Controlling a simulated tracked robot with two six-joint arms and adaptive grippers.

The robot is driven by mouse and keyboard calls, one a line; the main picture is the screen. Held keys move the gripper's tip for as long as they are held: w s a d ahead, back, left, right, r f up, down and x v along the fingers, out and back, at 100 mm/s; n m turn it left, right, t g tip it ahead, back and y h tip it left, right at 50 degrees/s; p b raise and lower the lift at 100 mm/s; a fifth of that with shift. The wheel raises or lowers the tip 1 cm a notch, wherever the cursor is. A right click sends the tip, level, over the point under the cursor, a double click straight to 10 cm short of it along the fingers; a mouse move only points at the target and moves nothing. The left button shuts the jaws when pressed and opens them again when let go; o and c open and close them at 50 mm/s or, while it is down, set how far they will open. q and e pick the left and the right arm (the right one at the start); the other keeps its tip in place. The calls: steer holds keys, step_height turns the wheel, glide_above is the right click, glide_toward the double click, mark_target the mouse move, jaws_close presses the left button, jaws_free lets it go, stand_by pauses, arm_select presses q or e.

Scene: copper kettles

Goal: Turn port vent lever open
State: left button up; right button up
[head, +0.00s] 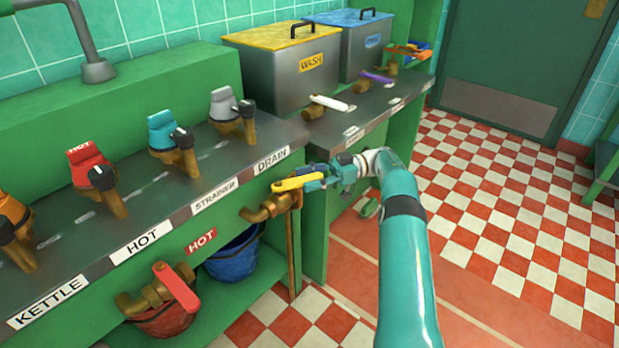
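No label reading "port vent" is legible. A yellow lever (297,183) sits on a brass valve (268,208) below the counter's front edge, under the DRAIN label, and points right. My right gripper (318,176) is at the right end of this yellow lever, its fingers close to or touching it. I cannot tell whether they are shut on it. A red lever (177,287) on another brass valve hangs lower left, by a red HOT tag (201,241). My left gripper is not in view.
The counter (130,222) carries red, teal and grey-handled taps. White (328,102), purple (376,77) and orange (409,51) levers stand farther back. A yellow-lidded WASH bin (290,75) and a blue-lidded bin (365,50) stand behind. A blue bucket (233,257) is beneath.

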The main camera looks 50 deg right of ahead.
mark_target(308, 178)
steer(key=shift+r, duration=0.1)
step_height(308, 178, up, 10)
steer(key=shift+f, duration=0.15)
stand_by(0.4)
